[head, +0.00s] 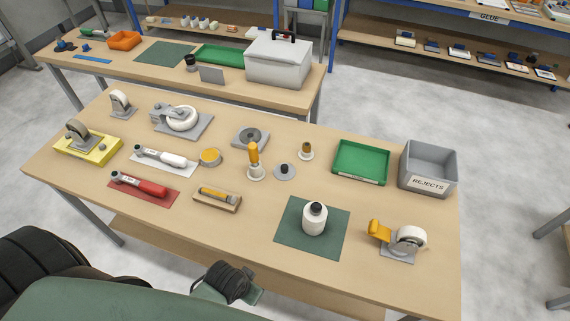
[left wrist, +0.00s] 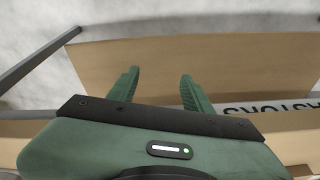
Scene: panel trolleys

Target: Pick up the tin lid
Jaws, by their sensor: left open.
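A round grey lid-like disc with a dark knob (head: 285,171), which looks like the tin lid, lies flat on the near table in the head view. A round tin with a yellow top (head: 210,156) stands to its left. In the left wrist view, my left gripper (left wrist: 159,88) shows two green fingers spread apart with nothing between them. It points at a bare wooden surface, and no lid shows there. In the head view I cannot make out the left fingertips. My right gripper is not in view.
An upright yellow-handled tool (head: 254,162) stands close left of the disc. A small knobbed piece (head: 306,151) is behind it. A white bottle on a green mat (head: 285,236) is in front. A green tray (head: 361,163) and grey rejects bin (head: 428,151) stand right.

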